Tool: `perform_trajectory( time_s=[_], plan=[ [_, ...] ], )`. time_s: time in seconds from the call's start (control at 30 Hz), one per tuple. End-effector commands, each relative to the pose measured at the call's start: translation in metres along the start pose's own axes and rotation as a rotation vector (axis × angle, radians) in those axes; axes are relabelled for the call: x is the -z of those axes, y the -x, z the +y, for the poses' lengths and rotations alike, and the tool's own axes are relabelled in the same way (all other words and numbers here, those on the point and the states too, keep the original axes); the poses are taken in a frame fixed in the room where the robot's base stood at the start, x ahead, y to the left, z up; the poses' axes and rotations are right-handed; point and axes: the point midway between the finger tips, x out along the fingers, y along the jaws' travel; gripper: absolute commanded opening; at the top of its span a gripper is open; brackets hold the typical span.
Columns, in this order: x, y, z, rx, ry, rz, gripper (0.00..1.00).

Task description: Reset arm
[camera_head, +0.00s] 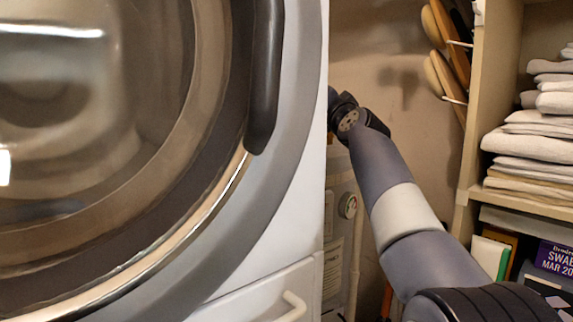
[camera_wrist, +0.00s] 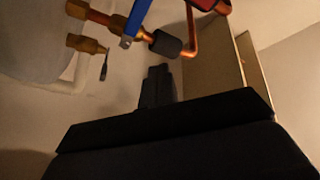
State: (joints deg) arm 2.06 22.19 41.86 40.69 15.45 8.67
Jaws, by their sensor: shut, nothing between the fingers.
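In the head view my arm reaches from the lower right up to the edge of the washing machine (camera_head: 310,150). Its wrist end shows beside that edge, and the fingers are hidden there. In the wrist view my gripper (camera_wrist: 157,75) is a dark shape in the middle with its fingers shut and empty. It points towards a pale wall with pipes above it.
Copper pipes (camera_wrist: 192,40) with brass fittings (camera_wrist: 88,43) and a blue lever (camera_wrist: 136,18) are close above my gripper. Shelves with folded towels (camera_head: 535,140) stand at the right. Wooden-backed brushes (camera_head: 447,70) hang on the shelf's side. A white drawer handle (camera_head: 292,305) juts out low on the machine.

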Motion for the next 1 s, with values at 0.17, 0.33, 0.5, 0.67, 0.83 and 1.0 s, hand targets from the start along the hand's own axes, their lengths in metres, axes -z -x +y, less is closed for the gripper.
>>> perform_trajectory(
  time_s=[0.17,0.33,0.5,0.67,0.83,1.0],
  plan=[
    [0.0,-0.001,0.0,0.0,0.0,0.0,0.0],
    [0.0,-0.009,-0.003,-0.001,-0.001,-0.002,0.0],
    [0.0,-0.029,-0.009,-0.001,0.0,-0.002,0.0],
    [-0.002,-0.049,-0.014,-0.001,-0.001,-0.002,0.0],
    [-0.004,-0.07,-0.019,0.0,-0.001,-0.002,0.0],
    [-0.005,-0.088,-0.024,0.0,0.0,-0.001,0.0]
  ],
)
